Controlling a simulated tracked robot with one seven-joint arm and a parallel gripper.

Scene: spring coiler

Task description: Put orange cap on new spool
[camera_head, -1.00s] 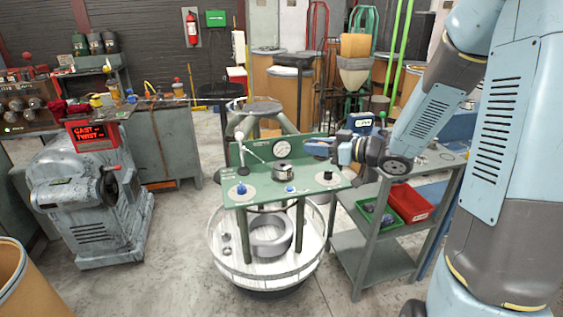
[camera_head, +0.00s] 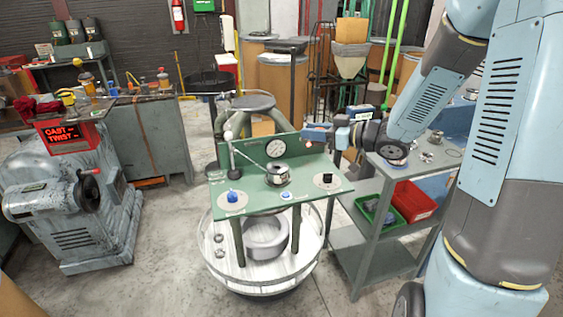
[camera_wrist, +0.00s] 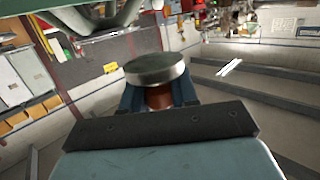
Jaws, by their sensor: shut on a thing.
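My gripper (camera_head: 309,134) is at the right back edge of the green-topped stand (camera_head: 250,200), right of its dial gauge. In the wrist view my gripper (camera_wrist: 158,100) is shut on a round piece (camera_wrist: 155,68) with a flat grey metal top and an orange-brown neck between the jaws. I cannot tell for sure whether this is the cap or a spool. A silver round part (camera_head: 278,174) sits on the stand's top, left of and nearer than my gripper. No clearly orange cap shows apart from the held piece.
The stand carries a lever, a blue knob (camera_head: 233,197) and a black knob (camera_head: 327,179). A grey cart (camera_head: 350,238) with a red bin (camera_head: 413,202) and a green bin stands at right. A grey machine (camera_head: 75,205) stands at left. Floor between machine and stand is clear.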

